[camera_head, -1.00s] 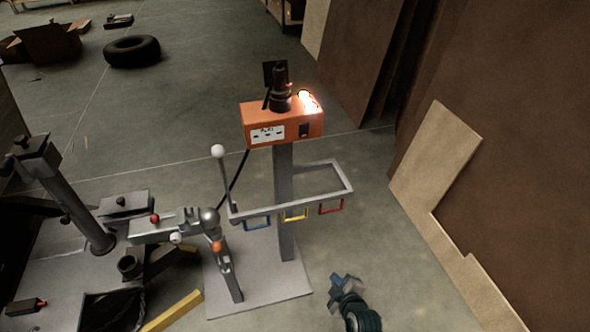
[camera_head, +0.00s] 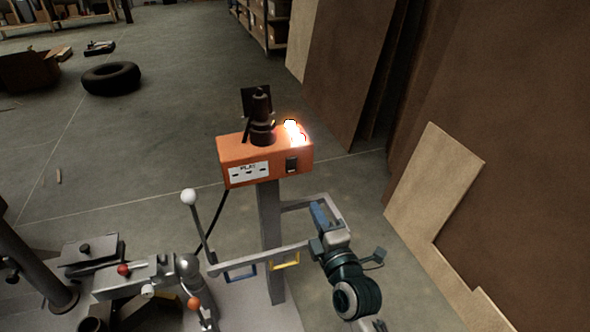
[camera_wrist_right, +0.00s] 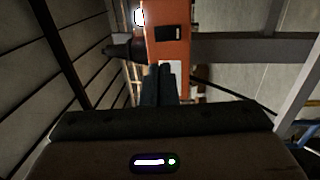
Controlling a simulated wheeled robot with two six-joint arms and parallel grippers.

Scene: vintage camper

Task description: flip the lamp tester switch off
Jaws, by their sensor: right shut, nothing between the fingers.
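The lamp tester is an orange box (camera_head: 230,160) on a grey post, with a white label on its front. Its switch (camera_head: 291,165) is a dark rocker at the right of the front face; I cannot tell its position. The lamp (camera_head: 295,132) on top glows brightly. My right gripper (camera_head: 319,212) is shut and empty, below and slightly right of the switch in the head view, apart from it. In the right wrist view the shut fingers (camera_wrist_right: 158,82) point toward the orange box (camera_wrist_right: 163,55), with the switch (camera_wrist_right: 170,33) beyond their tips. My left gripper is not in view.
A grey rail frame (camera_head: 240,258) with coloured loops hangs on the post beside my right arm. A lever with a white knob (camera_head: 188,197) stands left of the post. Brown panels (camera_head: 500,130) lean at the right. A dark tyre (camera_head: 111,79) lies far back.

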